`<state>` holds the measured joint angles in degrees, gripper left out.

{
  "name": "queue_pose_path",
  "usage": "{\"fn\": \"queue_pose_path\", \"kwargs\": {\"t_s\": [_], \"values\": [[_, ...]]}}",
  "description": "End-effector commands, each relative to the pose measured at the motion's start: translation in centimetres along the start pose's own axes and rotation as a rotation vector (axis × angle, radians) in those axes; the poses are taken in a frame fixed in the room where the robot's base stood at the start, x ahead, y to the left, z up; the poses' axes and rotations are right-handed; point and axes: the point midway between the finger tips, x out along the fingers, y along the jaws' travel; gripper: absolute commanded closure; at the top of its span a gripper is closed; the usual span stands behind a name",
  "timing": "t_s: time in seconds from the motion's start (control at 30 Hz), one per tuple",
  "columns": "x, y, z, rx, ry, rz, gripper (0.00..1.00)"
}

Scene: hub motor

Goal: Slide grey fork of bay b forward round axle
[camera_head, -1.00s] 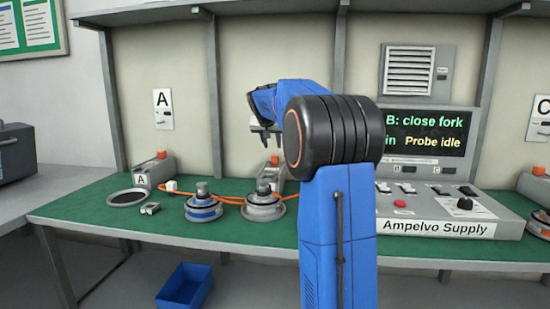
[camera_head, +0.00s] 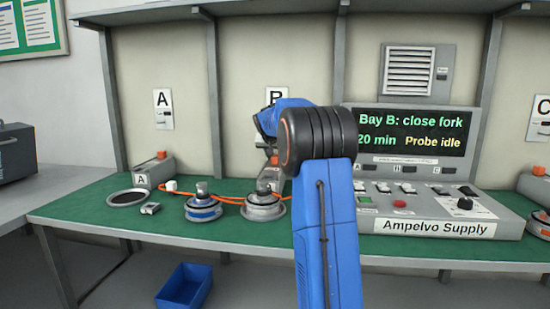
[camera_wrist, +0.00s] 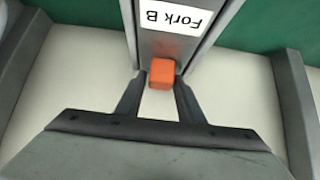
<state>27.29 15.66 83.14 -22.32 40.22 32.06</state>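In the wrist view the grey fork of bay B (camera_wrist: 170,48) carries a white "Fork B" label and an orange knob (camera_wrist: 161,74). My gripper (camera_wrist: 160,82) is open, with its dark fingertips on either side of the knob and narrow gaps showing. In the head view the grey hub motor (camera_head: 264,207) with its upright axle (camera_head: 264,187) stands in front of the bay B fork unit. My blue arm covers much of that unit, and the gripper itself is mostly hidden there. I cannot tell how near the fork's tip is to the axle.
A blue-banded motor (camera_head: 203,210) stands left of the grey one, with an orange cable (camera_head: 232,200) behind. Bay A's fork unit (camera_head: 153,171) and an empty ring (camera_head: 128,198) are further left. The supply console (camera_head: 440,215) stands right; its screen (camera_head: 412,133) reads "Bay B: close fork".

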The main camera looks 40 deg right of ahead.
Motion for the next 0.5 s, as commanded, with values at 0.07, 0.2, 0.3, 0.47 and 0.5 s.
{"fn": "queue_pose_path", "kwargs": {"t_s": [0.07,0.2,0.3,0.47,0.5], "values": [[-0.01,0.0,0.0,0.0,0.0,0.0,0.66],[-0.03,-0.01,0.0,0.0,0.0,0.0,0.92],[-0.03,-0.01,0.01,0.0,0.0,0.0,1.0],[-0.51,-0.02,0.42,0.0,0.0,0.0,1.0],[-0.84,-0.04,0.74,0.0,0.0,0.0,1.0]]}}
